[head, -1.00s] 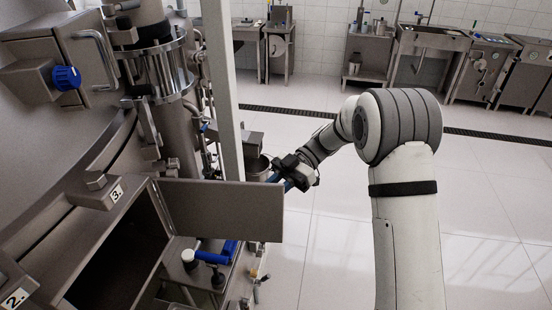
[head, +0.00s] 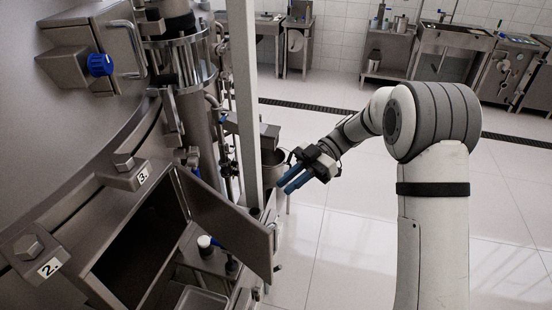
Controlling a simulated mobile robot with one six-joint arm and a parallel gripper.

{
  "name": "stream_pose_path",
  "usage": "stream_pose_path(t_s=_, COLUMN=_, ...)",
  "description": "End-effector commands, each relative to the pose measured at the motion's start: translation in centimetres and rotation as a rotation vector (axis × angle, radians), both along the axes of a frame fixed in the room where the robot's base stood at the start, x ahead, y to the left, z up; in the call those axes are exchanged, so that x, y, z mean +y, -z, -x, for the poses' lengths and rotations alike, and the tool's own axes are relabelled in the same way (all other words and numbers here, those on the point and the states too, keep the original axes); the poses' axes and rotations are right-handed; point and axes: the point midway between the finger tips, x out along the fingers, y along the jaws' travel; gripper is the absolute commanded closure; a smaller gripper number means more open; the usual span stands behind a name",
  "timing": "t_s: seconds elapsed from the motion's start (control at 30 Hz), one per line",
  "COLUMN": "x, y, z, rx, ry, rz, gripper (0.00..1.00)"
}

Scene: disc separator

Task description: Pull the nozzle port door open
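The nozzle port door (head: 222,215) is a flat grey metal panel. It stands open at the right side of the dark nozzle port opening (head: 135,245), slanting down to the right, with a small latch on its free edge. My gripper (head: 288,180) has two blue fingers, pointing left and down, with a narrow gap between them. It is empty, above and to the right of the door's free edge and apart from it in the picture. The inside of the port is dark.
A vertical metal post (head: 244,100) rises just behind the door. Below the door lie a white-topped fitting (head: 204,241) and a metal tray (head: 200,300). A blue knob (head: 100,64) sits on the machine at upper left. The tiled floor (head: 345,240) at right is clear.

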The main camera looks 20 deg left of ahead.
Motion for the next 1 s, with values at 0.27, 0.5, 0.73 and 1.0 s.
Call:
stream_pose_path(t_s=0.27, x=1.4, y=0.5, z=-1.8, rx=0.001, ry=-0.003, rz=0.001, gripper=0.82)
stream_pose_path(t_s=0.5, x=2.0, y=0.6, z=-3.4, rx=0.001, ry=-0.004, rz=0.001, gripper=0.82)
stream_pose_path(t_s=0.73, x=2.5, y=0.7, z=-4.9, rx=0.001, ry=-0.005, rz=0.001, gripper=0.82)
stream_pose_path(t_s=1.0, x=3.2, y=0.7, z=-6.6, rx=0.001, ry=-0.005, rz=0.0, gripper=0.82)
